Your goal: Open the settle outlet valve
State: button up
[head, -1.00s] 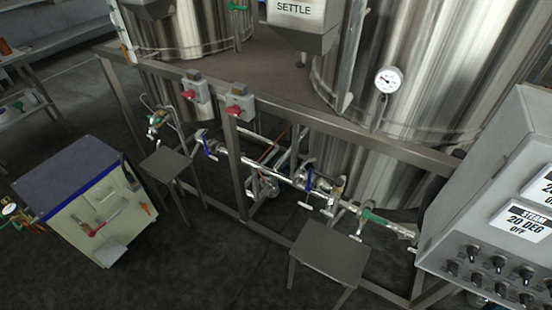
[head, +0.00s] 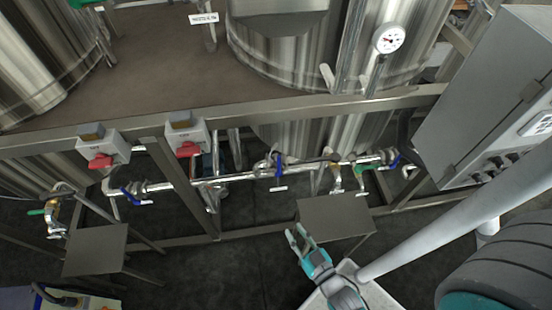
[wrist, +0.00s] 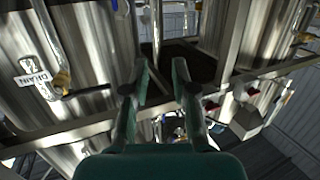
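A large steel tank (head: 290,55) stands at the top middle of the head view, with pipework below it. A blue-handled valve (head: 279,170) sits on the pipe below this tank. To its right are a green-handled valve (head: 364,167) and another blue-handled one (head: 395,161). No readable label marks which is the settle outlet valve. My gripper (head: 296,232) is low in front of the pipes, beside the small steel stand, and touches no valve. In the wrist view its two fingers (wrist: 162,75) are apart with nothing between them.
A small steel stand (head: 335,215) is just behind my gripper; another (head: 95,248) is at left. The frame beam (head: 300,108) runs above the pipes, carrying two red-switched boxes (head: 187,137). A grey control cabinet (head: 480,100) stands at right. Dark floor is open in front.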

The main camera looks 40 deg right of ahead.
jog(key=w+d+f+m+h, duration=0.1)
jog(key=w+d+f+h, duration=0.1)
jog(key=w+d+f, duration=0.45)
jog(key=m+h, duration=0.1)
send_near(280, 161)
jog(key=x, duration=1)
jog(key=shift+w+d, duration=0.1)
jog(key=shift+w, duration=0.25)
grip_shut()
